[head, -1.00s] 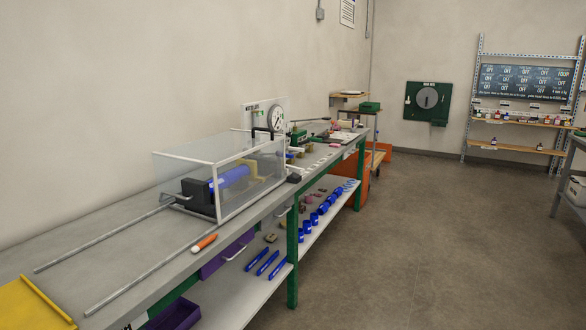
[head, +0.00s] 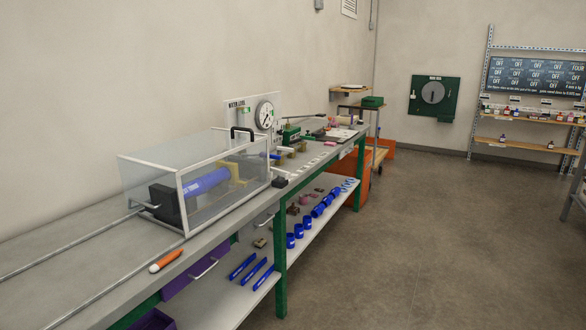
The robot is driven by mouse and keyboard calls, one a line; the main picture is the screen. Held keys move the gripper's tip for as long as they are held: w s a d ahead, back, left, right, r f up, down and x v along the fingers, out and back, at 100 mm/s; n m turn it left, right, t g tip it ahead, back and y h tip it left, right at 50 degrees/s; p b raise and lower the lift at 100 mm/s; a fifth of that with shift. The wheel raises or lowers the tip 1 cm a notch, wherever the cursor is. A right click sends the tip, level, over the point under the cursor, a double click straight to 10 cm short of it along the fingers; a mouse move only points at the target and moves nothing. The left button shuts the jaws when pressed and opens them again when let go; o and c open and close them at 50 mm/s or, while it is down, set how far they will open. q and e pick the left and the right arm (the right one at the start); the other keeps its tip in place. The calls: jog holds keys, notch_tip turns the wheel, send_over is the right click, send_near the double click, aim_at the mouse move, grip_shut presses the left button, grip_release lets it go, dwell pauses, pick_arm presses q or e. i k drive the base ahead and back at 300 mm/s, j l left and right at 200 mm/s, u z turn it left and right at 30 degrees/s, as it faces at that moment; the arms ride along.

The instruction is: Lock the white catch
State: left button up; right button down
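I cannot make out a white catch in the head view. A clear box with pale frame edges (head: 181,187) stands on the long grey bench. Inside it a blue pipe (head: 206,183) is joined to a black block (head: 166,204), with a yellow part (head: 240,171) at the far end. A black handle (head: 242,132) stands up at the box's far end. A small dark block (head: 279,182) sits at its right corner. Neither of my grippers is in view.
Two metal rails (head: 100,289) run along the bench (head: 95,235) beside an orange-handled tool (head: 165,261). A gauge (head: 265,116) and green pump (head: 290,134) stand behind the box. Blue fittings (head: 299,230) lie on the lower shelf. The floor (head: 400,240) on the right is clear.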

aim_at(280, 173)
jog(key=i+l+u, duration=0.1)
jog(key=i+l, duration=0.15)
jog(key=i+l+u, duration=0.1)
jog(key=i+l, duration=0.15)
jog(key=l, duration=0.2)
jog(key=i+l, duration=0.2)
jog(key=l, duration=0.15)
jog(key=i+l+u, duration=0.15)
jog(key=l, duration=0.25)
jog(key=i+l+u, duration=0.1)
jog(key=i+l, duration=0.2)
jog(key=i+l+u, duration=0.1)
jog(key=l, duration=0.4)
jog(key=i+l, duration=0.3)
jog(key=l, duration=0.15)
jog(key=i+l+u, duration=0.15)
jog(key=l, duration=0.25)
